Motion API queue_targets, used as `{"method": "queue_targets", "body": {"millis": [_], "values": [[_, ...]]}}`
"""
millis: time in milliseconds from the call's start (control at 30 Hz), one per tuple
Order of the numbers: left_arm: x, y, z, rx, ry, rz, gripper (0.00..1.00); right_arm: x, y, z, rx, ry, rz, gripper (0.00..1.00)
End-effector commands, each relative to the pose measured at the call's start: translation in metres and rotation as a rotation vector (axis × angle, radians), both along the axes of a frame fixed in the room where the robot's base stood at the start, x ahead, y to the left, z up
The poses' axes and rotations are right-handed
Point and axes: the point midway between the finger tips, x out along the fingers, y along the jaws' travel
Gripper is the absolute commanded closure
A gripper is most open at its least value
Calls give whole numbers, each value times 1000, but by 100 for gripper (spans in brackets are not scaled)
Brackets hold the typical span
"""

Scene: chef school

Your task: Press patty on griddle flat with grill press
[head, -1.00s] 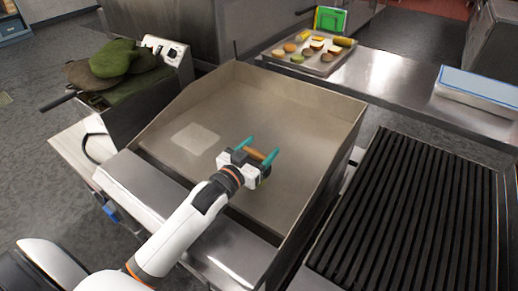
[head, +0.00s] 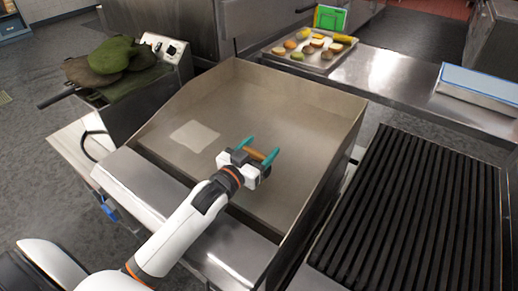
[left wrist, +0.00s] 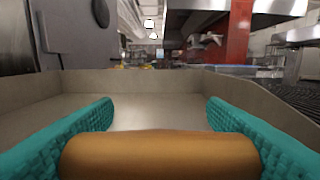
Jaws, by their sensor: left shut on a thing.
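My left gripper (head: 257,152) is over the front right part of the griddle (head: 285,110), its teal fingers pointing away from me. It is shut on a brown wooden handle, which I take for the grill press (head: 254,150). In the left wrist view the handle (left wrist: 160,155) lies crosswise between the two teal fingers. The press's plate is hidden beneath the gripper. I cannot make out a patty on the griddle; anything under the press is hidden. A pale square patch (head: 195,135) shows on the griddle's left part. My right gripper is not in view.
Raised walls bound the griddle at the back and sides. A black-barred grill (head: 420,215) stands to the right. A tray (head: 325,62) of food pieces sits on the back counter. Green and brown cloths (head: 120,65) lie over equipment at the left. Most of the griddle surface is bare.

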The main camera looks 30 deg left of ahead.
Motion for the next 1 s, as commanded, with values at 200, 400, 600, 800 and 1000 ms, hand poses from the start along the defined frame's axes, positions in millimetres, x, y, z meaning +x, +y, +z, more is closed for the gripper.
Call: {"method": "queue_targets", "body": {"millis": [200,400,600,800,1000], "values": [[0,0,0,0,-6,0,82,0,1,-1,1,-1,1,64],[0,0,-2,0,-6,0,82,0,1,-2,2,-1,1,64],[0,0,-5,-1,-5,0,82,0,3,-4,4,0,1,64],[0,0,-8,0,-2,0,82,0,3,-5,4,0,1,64],[0,0,-10,-1,2,0,82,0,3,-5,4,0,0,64]]}}
